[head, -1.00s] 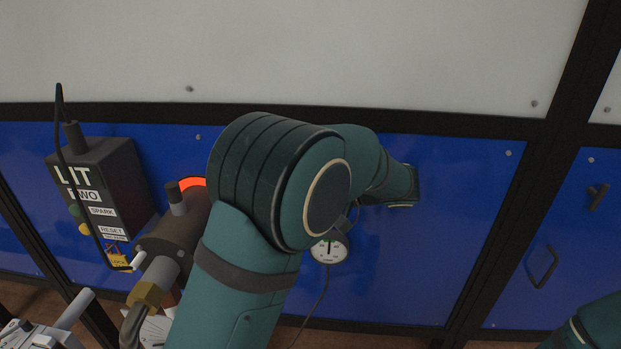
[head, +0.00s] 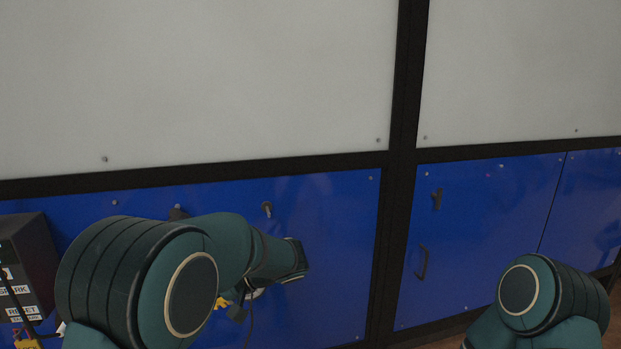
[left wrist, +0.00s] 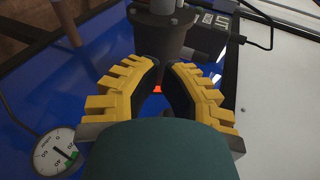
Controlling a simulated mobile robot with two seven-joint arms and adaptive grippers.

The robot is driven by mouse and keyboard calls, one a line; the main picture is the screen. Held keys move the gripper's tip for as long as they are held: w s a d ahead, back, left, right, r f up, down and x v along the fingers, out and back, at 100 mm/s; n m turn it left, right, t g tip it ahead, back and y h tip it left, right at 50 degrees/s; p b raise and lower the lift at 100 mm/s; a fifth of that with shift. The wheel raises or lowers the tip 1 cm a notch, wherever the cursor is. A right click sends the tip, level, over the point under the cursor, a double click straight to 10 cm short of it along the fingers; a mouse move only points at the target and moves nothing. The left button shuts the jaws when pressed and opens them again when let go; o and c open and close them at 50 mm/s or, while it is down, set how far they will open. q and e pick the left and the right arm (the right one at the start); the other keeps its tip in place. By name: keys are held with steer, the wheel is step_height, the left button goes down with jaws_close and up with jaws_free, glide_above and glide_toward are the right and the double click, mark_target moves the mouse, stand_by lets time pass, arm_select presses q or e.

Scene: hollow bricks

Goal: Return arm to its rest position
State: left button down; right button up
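My left arm (head: 140,280) comes in from the left in the head view, bent, with its forearm pointing right in front of the blue panel. Its gripper is mostly hidden there; only a bit of yellow shows below the forearm. In the left wrist view my left gripper (left wrist: 166,70) has two yellow toothed fingers with dark pads. A gap shows between the tips, with nothing held. A dark grey cylindrical fitting (left wrist: 163,35) appears beyond the tips; I cannot tell how far. My right arm (head: 545,300) is at the lower right of the head view; its gripper is out of frame.
A dark box with labels (head: 25,265) is at the left edge; it also shows in the left wrist view (left wrist: 205,38). A round gauge (left wrist: 55,152) is beside the left gripper. Blue panels (head: 335,250) carry a dark handle (head: 422,262). Black posts (head: 400,130) divide the wall.

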arm_select(q)
step_height(320, 180, down, 16)
steer(key=s+m+g+h, duration=0.1)
steer(key=m+h, duration=0.2)
steer(key=h, duration=0.2)
steer(key=s+d+f+n+t+h+b, duration=0.1)
steer(key=s+d+f+n+h, duration=0.1)
steer(key=s+d+f+h, duration=0.4)
steer(key=s+d+f+n+t+h+b, duration=0.1)
steer(key=s+d+f+n+t+h, duration=0.1)
steer(key=s+d+f+h, duration=0.4)
steer(key=shift+s+f+h, duration=0.3)
steer(key=shift+s+f, duration=1.85)
steer(key=shift+f, duration=2.5)
arm_select(e)
steer(key=shift+w+a+f, duration=0.1)
steer(key=shift+w+f, duration=0.05)
steer(key=shift+f, duration=0.6)
steer(key=shift+w+f, duration=0.15)
steer(key=shift+f, duration=0.6)
